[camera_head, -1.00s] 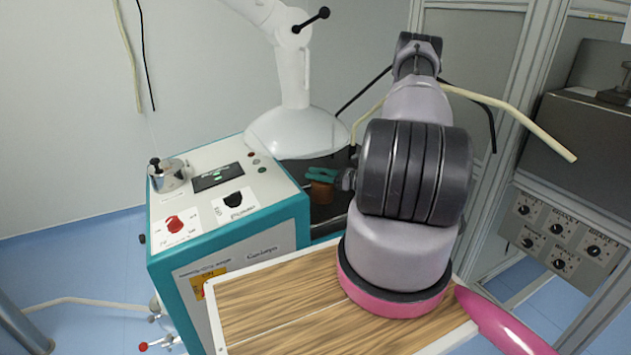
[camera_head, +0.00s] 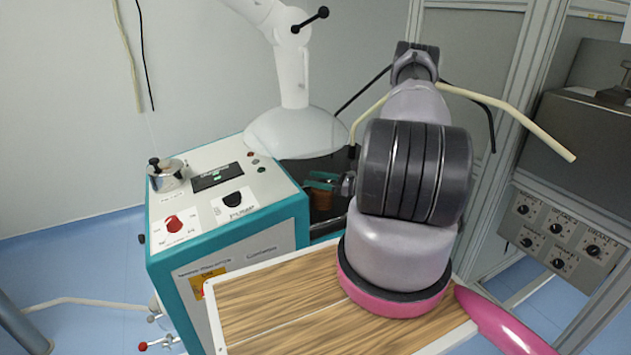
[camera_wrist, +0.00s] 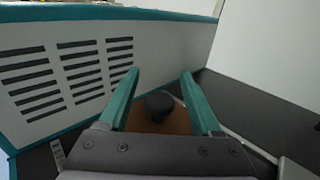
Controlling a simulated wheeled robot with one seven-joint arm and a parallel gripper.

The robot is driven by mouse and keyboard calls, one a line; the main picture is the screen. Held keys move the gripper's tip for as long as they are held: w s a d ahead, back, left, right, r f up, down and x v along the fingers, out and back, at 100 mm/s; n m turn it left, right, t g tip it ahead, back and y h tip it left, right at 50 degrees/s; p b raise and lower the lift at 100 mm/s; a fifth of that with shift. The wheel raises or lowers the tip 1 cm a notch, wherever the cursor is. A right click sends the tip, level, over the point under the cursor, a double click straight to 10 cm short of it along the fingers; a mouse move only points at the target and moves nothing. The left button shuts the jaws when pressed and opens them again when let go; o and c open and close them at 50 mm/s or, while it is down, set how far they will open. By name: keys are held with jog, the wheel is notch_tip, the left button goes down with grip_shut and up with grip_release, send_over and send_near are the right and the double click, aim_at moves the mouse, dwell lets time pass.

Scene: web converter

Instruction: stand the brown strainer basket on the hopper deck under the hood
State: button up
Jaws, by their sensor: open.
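The brown strainer basket (camera_head: 322,199) stands on the dark hopper deck (camera_head: 343,208), below the white hood (camera_head: 297,133). In the wrist view the brown basket (camera_wrist: 160,120) with a dark round knob on it shows between and beyond my fingers. My gripper (camera_head: 318,180) has teal fingers and is open. In the wrist view the fingers of my gripper (camera_wrist: 160,75) are spread apart, with a gap between them and the knob. The basket's lower part is partly hidden by the gripper's palm and the machine's corner.
A teal and white control cabinet (camera_head: 238,245) stands close left of the gripper; its vented side (camera_wrist: 75,75) shows in the wrist view. A wooden-topped board (camera_head: 275,300) lies in front. A grey panel with several knobs (camera_head: 560,240) is at the right.

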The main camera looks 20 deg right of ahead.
jog(key=v, duration=1.2)
